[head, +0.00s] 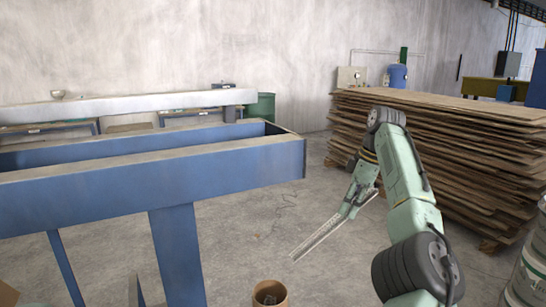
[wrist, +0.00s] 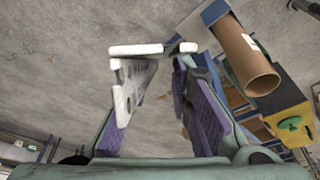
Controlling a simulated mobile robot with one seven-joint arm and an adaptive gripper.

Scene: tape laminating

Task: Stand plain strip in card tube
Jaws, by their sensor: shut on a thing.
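My gripper (head: 350,207) is shut on a long, thin, pale strip (head: 318,238). The strip slants down to the left in the head view, its lower end in the air above and right of the card tube (head: 270,292). The brown tube stands at the bottom edge with its round mouth up; its lower part is cut off. In the wrist view, the pale strip (wrist: 133,88) shows end-on between the purple finger pads. The card tube (wrist: 243,52) also shows there, at upper right, apart from the strip.
A blue steel frame (head: 150,195) fills the left side. A tall stack of boards (head: 430,150) stands at the right behind my arm. Bare concrete floor (head: 250,225) lies between them. In the wrist view, a yellow box with a green knob (wrist: 290,123) is close to the tube.

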